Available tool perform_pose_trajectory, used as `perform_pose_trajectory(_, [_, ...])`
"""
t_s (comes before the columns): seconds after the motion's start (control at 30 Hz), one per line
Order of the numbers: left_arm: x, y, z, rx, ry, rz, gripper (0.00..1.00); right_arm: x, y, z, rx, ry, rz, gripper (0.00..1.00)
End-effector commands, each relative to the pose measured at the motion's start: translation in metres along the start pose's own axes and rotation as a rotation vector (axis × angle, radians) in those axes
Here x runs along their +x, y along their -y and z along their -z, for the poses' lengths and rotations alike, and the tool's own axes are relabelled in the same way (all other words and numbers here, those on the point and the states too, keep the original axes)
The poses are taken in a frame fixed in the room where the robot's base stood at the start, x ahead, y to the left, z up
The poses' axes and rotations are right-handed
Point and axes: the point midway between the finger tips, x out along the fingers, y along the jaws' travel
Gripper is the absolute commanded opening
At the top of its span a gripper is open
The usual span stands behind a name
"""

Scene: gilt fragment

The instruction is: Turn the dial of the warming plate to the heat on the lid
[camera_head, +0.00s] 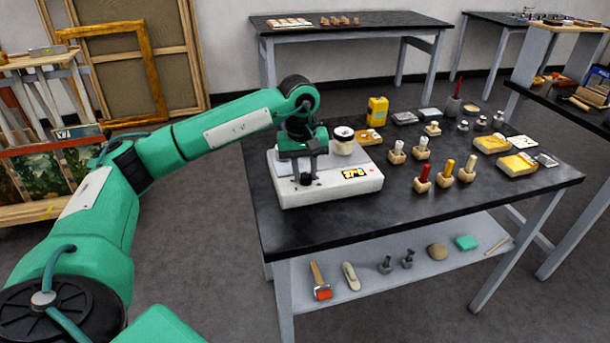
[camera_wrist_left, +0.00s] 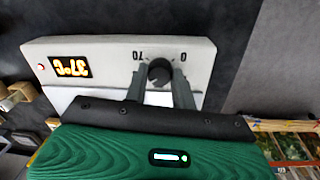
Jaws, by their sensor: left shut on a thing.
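The warming plate (camera_head: 330,190) is a white box at the table's left end, with an orange-lit display (camera_head: 355,173) on its front. A jar with a white lid (camera_head: 343,132) stands on it; any marking on the lid is too small to read. The black dial (camera_wrist_left: 159,72) sits between the marks 0 and 70, upside down in the wrist view. My left gripper (camera_head: 306,176) reaches down over the plate's front left and is shut on the dial, one finger on each side in the wrist view (camera_wrist_left: 160,80). The display (camera_wrist_left: 72,67) seems to read 37 °C, upside down. My right gripper is not in view.
The black table (camera_head: 400,222) also holds a yellow bottle (camera_head: 377,111), several wooden-based holders with coloured sticks, and yellow boxes (camera_head: 517,164) to the right. Tools lie on the lower shelf (camera_head: 335,262). The tabletop in front of the plate is clear.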

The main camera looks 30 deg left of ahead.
Motion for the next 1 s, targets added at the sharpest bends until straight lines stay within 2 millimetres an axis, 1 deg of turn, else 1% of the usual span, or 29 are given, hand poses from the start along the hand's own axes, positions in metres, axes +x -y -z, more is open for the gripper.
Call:
perform_pose_trajectory(0.2, [-0.001,-0.001,0.001,0.117,0.006,-0.003,0.03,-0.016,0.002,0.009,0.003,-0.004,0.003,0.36])
perform_pose_trajectory(0.4, [-0.001,-0.001,0.001,0.176,0.009,-0.003,0.03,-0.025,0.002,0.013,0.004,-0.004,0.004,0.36])
perform_pose_trajectory(0.93, [-0.002,-0.001,0.001,0.197,0.010,-0.003,0.03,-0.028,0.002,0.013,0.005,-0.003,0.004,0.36])
perform_pose_trajectory(0.97, [-0.002,-0.001,0.001,0.197,0.010,-0.003,0.30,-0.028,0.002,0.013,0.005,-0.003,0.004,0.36])
perform_pose_trajectory(1.0, [-0.002,-0.001,0.001,0.197,0.010,-0.003,0.38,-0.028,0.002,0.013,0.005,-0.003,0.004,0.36])
